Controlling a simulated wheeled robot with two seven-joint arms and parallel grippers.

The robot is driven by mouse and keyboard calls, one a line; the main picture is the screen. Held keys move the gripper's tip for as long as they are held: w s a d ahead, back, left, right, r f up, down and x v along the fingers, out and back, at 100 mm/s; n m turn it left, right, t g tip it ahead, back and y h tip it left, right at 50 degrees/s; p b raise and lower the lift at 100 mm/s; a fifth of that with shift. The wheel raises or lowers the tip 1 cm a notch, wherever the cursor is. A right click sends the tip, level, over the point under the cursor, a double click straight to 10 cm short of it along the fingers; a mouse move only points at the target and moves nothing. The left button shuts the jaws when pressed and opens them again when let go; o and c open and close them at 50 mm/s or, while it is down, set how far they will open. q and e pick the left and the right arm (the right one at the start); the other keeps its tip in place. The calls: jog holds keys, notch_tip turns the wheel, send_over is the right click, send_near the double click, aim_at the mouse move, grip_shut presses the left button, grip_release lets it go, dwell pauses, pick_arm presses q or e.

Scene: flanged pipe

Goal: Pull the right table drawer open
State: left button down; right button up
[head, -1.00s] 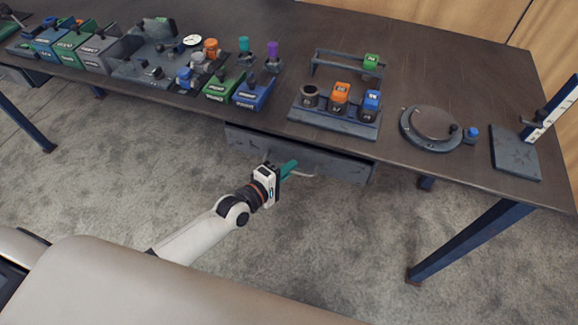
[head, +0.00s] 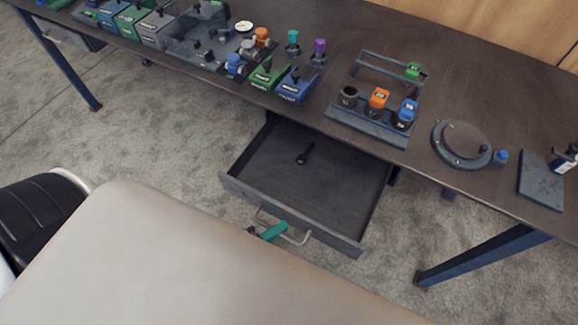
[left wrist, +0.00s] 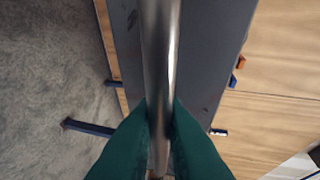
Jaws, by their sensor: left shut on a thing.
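The right table drawer (head: 330,170) stands pulled well out from under the table (head: 330,40) in the head view. Its dark front panel (head: 310,222) carries a curved metal handle (head: 297,239). My left gripper (head: 270,232) is at the handle, with green fingertips showing past the edge of my body. In the left wrist view the green fingers (left wrist: 160,125) are shut on the handle bar (left wrist: 160,60), one on each side. The rest of the left arm is hidden behind my body in the head view. My right gripper is not in view.
The tabletop holds coloured bins (head: 297,86), a rack with capped pieces (head: 370,115) and a round fixture (head: 461,144). A blue table leg (head: 480,259) stands at the right.

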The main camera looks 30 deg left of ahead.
pick_arm(q)
jog(key=shift+s, duration=1.65)
jog(key=c, duration=1.5)
grip_release()
jog(key=b+v, duration=0.1)
jog(key=v, duration=1.1)
